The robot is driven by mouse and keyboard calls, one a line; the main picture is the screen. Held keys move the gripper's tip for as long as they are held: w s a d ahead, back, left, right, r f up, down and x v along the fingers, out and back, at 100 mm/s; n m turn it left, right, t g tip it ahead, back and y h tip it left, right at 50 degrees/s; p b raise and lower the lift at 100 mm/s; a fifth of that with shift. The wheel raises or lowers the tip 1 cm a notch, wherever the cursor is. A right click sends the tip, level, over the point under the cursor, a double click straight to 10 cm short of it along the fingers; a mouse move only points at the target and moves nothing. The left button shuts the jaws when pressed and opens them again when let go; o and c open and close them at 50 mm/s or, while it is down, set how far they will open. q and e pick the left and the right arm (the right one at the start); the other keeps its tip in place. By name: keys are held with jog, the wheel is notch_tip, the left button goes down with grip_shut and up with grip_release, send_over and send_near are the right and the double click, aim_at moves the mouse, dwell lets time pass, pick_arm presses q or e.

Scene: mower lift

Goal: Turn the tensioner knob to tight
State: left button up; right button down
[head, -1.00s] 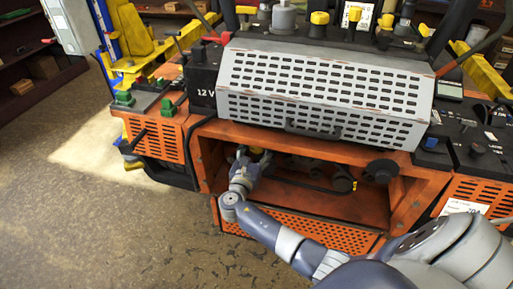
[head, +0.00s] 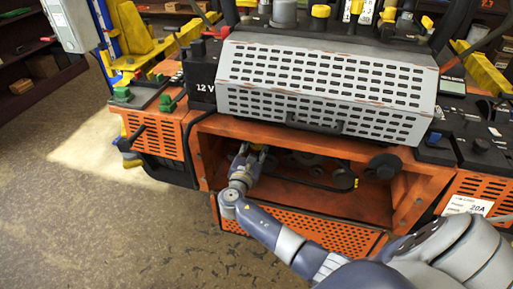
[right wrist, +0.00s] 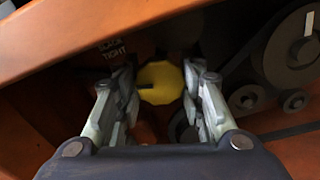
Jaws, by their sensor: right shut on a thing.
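The yellow tensioner knob (right wrist: 160,83) sits inside the orange bay, seen in the right wrist view. A dark line marks its face, pointing left in that view. A label (right wrist: 113,47) reading SLACK and TIGHT is up and to the left of the knob. My right gripper (right wrist: 163,92) is shut on the knob, with a finger on either side of it. In the head view my right gripper (head: 250,155) reaches into the left part of the bay and hides most of the knob. My left gripper is not in view.
Pulleys and a belt (right wrist: 270,75) lie to the right of the knob. A perforated grey cover (head: 325,90) with a dark handle overhangs the bay. The orange bay frame (head: 205,160) stands close to my right gripper on the left. Floor at left is clear.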

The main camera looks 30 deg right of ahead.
jog(key=m+b, duration=0.5)
jog(key=m, duration=0.1)
jog(key=shift+f, duration=0.1)
jog(key=m+b, duration=0.5)
jog(key=shift+m, duration=0.4)
jog(key=m+b, duration=0.2)
jog(key=b, duration=0.1)
jog(key=shift+r+m, duration=0.25)
jog(key=shift+m, duration=0.15)
jog(key=shift+r+m, duration=0.15)
jog(key=shift+m, duration=0.15)
jog(key=c, duration=1.1)
grip_release()
jog(key=shift+o, duration=0.3)
jog(key=shift+w, duration=0.1)
